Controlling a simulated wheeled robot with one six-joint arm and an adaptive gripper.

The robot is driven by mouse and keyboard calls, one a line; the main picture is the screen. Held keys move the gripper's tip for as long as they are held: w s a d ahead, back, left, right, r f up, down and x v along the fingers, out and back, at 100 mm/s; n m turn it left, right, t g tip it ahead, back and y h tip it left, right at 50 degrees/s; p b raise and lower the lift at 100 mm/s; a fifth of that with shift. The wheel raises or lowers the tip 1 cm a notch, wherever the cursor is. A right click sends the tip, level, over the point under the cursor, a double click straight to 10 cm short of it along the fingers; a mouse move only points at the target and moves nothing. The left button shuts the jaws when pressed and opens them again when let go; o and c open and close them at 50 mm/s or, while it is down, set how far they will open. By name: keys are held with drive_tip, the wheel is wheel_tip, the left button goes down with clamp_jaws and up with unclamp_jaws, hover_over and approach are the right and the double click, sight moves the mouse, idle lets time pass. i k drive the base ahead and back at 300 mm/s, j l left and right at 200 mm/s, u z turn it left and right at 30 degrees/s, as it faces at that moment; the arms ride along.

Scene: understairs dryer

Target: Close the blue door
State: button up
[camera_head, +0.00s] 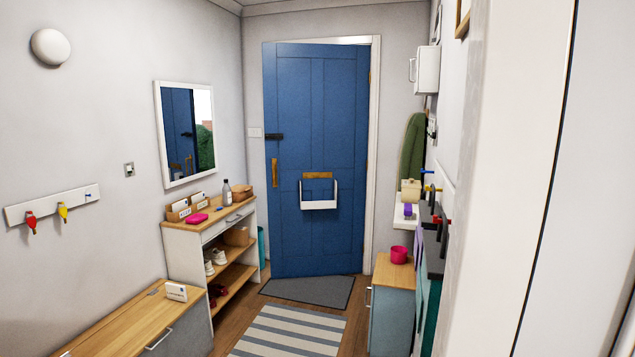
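The blue door (342,115) stands at the far end of the hallway, in the middle of the view. It looks ajar, swung a little toward me, with its hinge side at the right against the white frame (372,150). Its left edge overlaps the wall beside the opening. It has a wooden pull handle (274,173) and a dark latch (274,136) at its left edge, a wooden letter plate (317,175) and a white wire-like basket (319,205). My gripper is not in view.
A shelf unit (200,250) and a bench (125,325) line the left wall. A mirror (187,132) reflects the door and greenery. A low cabinet (392,310) with a pink pot (399,254) stands right. A grey mat (310,291) and striped rug (290,333) cover the clear floor between.

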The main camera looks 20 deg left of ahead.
sight(316, 98)
drive_tip(key=i+j+u, duration=0.3)
drive_tip(key=j+u, duration=0.2)
drive_tip(key=j, duration=0.15)
drive_tip(key=i+j+u, duration=0.35)
drive_tip(key=j+u, duration=0.15)
drive_tip(key=i+j+u, duration=0.5)
drive_tip(key=i+j+z, duration=0.2)
drive_tip(key=i, duration=0.15)
drive_tip(key=i+j+z, duration=0.2)
drive_tip(key=i, duration=0.15)
drive_tip(key=i+l+z, duration=0.15)
drive_tip(key=i+z, duration=0.2)
drive_tip(key=i+l+z, duration=0.1)
drive_tip(key=i+z, duration=0.55)
drive_tip(key=i+l, duration=0.1)
drive_tip(key=i, duration=1.7)
